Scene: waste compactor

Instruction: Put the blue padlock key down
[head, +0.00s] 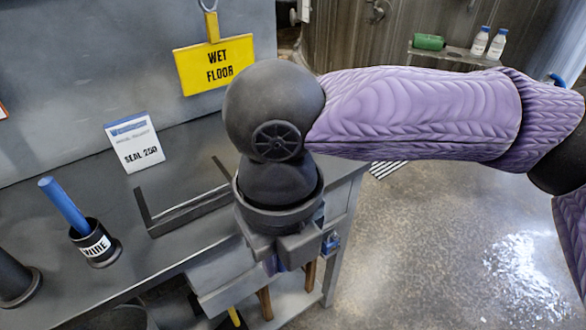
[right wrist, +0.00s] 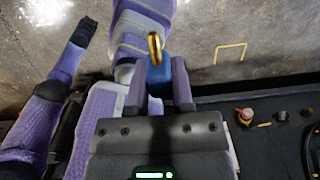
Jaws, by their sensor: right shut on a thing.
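My right gripper (head: 280,262) hangs over the front edge of the grey bench, at the end of the purple arm. In the right wrist view its two fingers (right wrist: 159,92) are closed on a blue piece, which I take for the blue padlock key (right wrist: 158,72). Its brass-coloured end (right wrist: 155,45) sticks out past the fingertips. In the head view the key is mostly hidden by the gripper. A dark arm end (right wrist: 84,32) at the left of the right wrist view may be my left gripper; its jaws are unclear.
The bench (head: 165,245) carries a "SEAL 250" card (head: 134,142), a dark angled bracket (head: 185,213) and a "WIRE" cup (head: 96,244) with a blue rod. A yellow "WET FLOOR" sign (head: 214,66) hangs behind. Open floor lies to the right.

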